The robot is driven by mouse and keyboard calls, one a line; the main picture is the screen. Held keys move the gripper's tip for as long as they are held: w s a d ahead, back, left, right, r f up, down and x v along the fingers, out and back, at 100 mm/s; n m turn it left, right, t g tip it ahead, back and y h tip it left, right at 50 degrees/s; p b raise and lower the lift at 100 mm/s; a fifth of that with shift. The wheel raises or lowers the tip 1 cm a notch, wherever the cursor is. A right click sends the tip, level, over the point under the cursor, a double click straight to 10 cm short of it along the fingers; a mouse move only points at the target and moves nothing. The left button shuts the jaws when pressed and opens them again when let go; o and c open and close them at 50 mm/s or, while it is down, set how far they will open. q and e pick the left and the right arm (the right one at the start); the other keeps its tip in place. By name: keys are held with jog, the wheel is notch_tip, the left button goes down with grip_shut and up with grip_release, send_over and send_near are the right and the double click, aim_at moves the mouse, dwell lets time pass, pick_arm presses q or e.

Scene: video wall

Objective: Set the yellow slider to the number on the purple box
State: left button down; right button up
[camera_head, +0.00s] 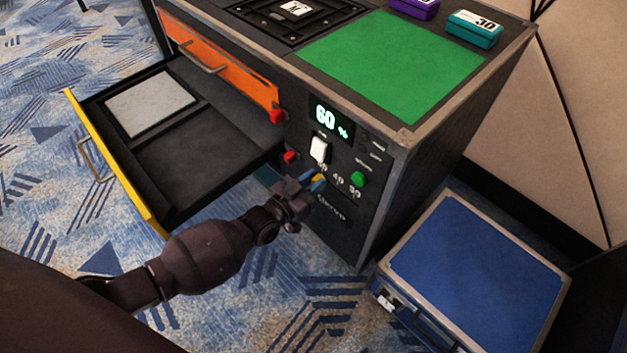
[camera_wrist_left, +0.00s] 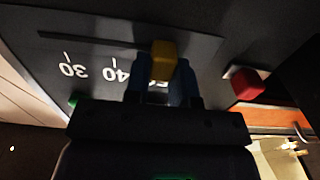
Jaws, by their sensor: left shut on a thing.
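The yellow slider knob (camera_wrist_left: 163,60) sits between the blue fingertips of my left gripper (camera_wrist_left: 162,84) in the left wrist view. The gripper is shut on it. The slider slot runs along a dark panel with printed marks 30 and 40 (camera_wrist_left: 116,73); a further number is partly hidden behind the fingers, close to the knob. In the head view my left gripper (camera_head: 317,182) is at the cabinet front, below the white switch (camera_head: 319,150). The purple box (camera_head: 414,8) is at the top edge on the cabinet; its number is not readable. My right gripper is not in view.
A teal box (camera_head: 474,29) marked 30 lies beside a green mat (camera_head: 392,68). A display (camera_head: 328,118) reads 60 %. A drawer with a yellow front (camera_head: 113,163) stands open left of my gripper. A green button (camera_head: 358,179) and red knobs are close by. A blue case (camera_head: 478,262) is at right.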

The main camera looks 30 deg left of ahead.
aim_at(338, 187)
pick_arm(q)
jog(key=d, duration=0.2)
jog(key=s+d+p, duration=0.1)
jog(key=d, duration=0.1)
jog(key=shift+s+r, duration=0.1)
jog(key=shift+s, duration=0.1)
jog(key=shift+s+d, duration=0.15)
jog(key=shift+d, duration=0.2)
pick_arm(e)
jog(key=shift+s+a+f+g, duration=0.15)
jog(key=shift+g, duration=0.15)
pick_arm(q)
jog(key=c, duration=1)
grip_release()
jog(key=shift+o, duration=0.2)
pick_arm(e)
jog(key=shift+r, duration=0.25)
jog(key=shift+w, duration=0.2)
pick_arm(q)
jog(key=shift+s, duration=0.1)
